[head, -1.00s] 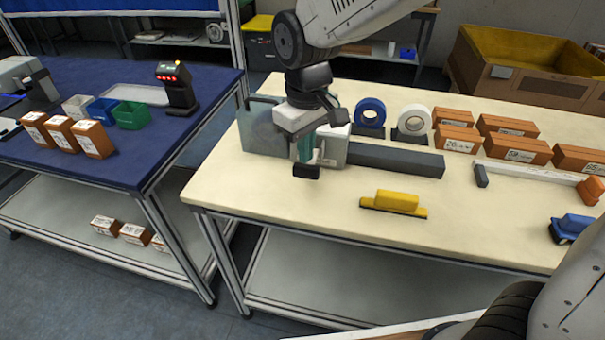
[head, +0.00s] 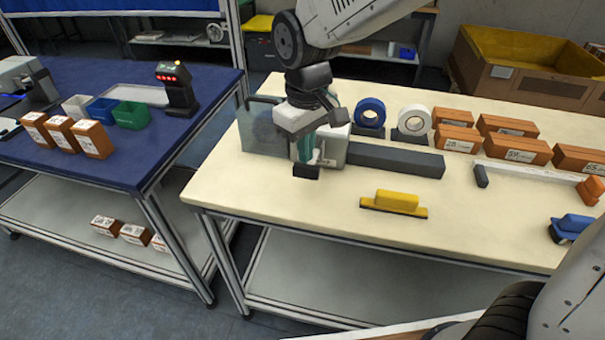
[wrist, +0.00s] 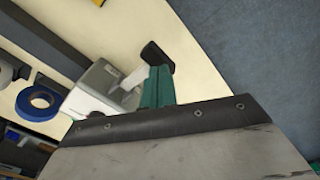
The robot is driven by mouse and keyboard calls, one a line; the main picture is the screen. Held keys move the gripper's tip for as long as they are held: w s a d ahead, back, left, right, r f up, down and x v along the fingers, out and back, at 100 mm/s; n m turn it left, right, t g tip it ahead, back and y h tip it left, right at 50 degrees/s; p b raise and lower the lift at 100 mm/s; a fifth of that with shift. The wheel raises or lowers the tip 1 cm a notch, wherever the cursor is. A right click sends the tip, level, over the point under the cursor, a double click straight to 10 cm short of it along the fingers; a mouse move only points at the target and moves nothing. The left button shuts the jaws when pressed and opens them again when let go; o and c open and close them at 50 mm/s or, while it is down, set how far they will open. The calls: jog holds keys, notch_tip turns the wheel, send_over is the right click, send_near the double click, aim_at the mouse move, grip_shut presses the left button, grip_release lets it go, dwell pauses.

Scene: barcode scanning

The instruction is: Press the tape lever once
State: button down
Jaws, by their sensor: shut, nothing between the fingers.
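The tape dispenser is a grey box-like machine (head: 262,130) at the left end of the cream table, partly hidden behind my gripper. Its pale housing also shows in the wrist view (wrist: 98,92). The tape lever has a black handle (head: 306,172) on a light bar; the handle also shows in the wrist view (wrist: 157,54). My gripper (head: 305,158) is shut and empty, its teal fingers pointing down at the lever handle. In the wrist view the fingers (wrist: 156,76) overlap the handle's near side. I cannot tell whether they touch it.
A long dark bar (head: 397,160) runs right from the dispenser. A blue tape roll (head: 371,108) and a white one (head: 413,120) stand behind it. A yellow block (head: 396,202) sits in front. Several brown boxes (head: 512,147) stand at the right. The table's front left is clear.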

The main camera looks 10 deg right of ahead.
aim_at(306, 176)
jog(key=shift+f, duration=0.1)
dwell(0.5)
jog(key=shift+w+f, duration=0.15)
jog(key=shift+f, duration=3.7)
jog(key=shift+r, duration=0.15)
notch_tip(306, 176, up, 13)
